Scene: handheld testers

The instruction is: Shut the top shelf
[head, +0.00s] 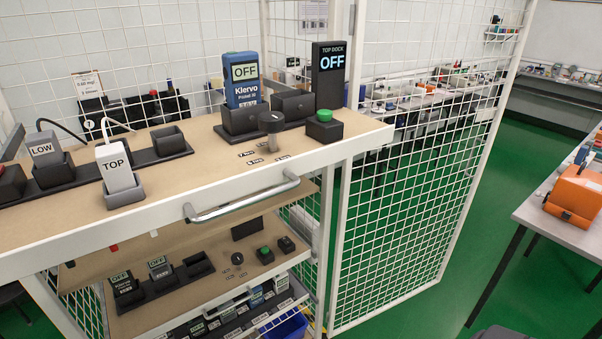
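The top shelf (190,195) is a tan board with a white front edge. A metal handle (245,203) is on that front edge. The shelf appears to jut out toward me from the white mesh frame, past the lower shelves. Neither of my grippers is in view.
A lower shelf (205,300) with testers, a knob and a green button is below. A white mesh panel (410,180) stands at right. Further right is a grey table (550,215) with an orange case (576,195). Green floor (455,285) is clear between.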

